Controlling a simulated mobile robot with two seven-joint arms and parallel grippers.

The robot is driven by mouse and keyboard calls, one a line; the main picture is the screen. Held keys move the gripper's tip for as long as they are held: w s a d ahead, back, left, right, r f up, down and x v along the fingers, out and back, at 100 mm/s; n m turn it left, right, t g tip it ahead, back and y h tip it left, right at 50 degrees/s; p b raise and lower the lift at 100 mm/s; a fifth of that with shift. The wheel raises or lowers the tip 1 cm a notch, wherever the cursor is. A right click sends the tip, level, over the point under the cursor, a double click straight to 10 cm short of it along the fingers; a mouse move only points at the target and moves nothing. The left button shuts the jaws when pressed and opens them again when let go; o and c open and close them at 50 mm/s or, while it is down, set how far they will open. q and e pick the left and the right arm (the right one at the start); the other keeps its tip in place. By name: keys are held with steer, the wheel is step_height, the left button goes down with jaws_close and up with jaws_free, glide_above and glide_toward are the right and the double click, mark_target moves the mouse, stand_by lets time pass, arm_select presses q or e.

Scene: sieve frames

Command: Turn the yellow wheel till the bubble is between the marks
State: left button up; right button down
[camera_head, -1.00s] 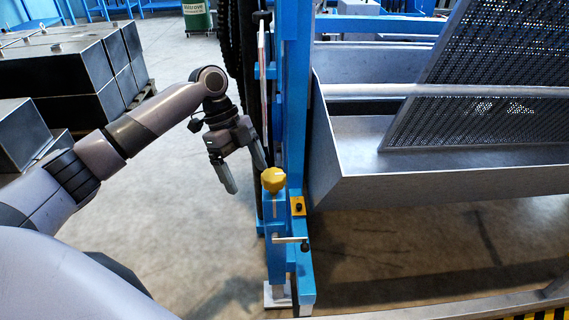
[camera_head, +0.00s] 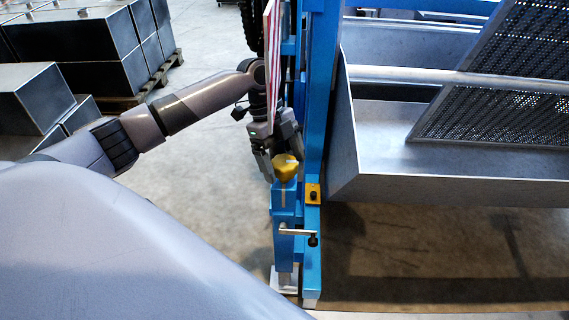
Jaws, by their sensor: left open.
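The yellow wheel (camera_head: 286,167) is a lobed knob on top of a blue post (camera_head: 285,208) in the middle of the head view. My left gripper (camera_head: 280,161) is open close behind the wheel, with one finger at the wheel's left and the other at its far right. I cannot tell whether the fingers touch it. A small yellow block (camera_head: 313,193) with a dark round spot sits on the blue frame just right of the post. It may be the level; its bubble and marks are too small to make out. My right gripper is not in view.
A crank handle (camera_head: 298,233) sticks out rightward from the post below the wheel. The tall blue frame (camera_head: 319,110) and a red-and-white striped panel (camera_head: 272,65) stand close by my left gripper. A metal trough (camera_head: 440,185) is at right. Dark boxes (camera_head: 95,45) stand back left.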

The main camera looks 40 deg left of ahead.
arm_select(q)
steer(key=shift+d+f, duration=0.15)
steer(key=shift+f, duration=0.1)
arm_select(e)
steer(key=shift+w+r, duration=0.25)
arm_select(q)
steer(key=c, duration=1.1)
steer(key=shift+o, duration=0.2)
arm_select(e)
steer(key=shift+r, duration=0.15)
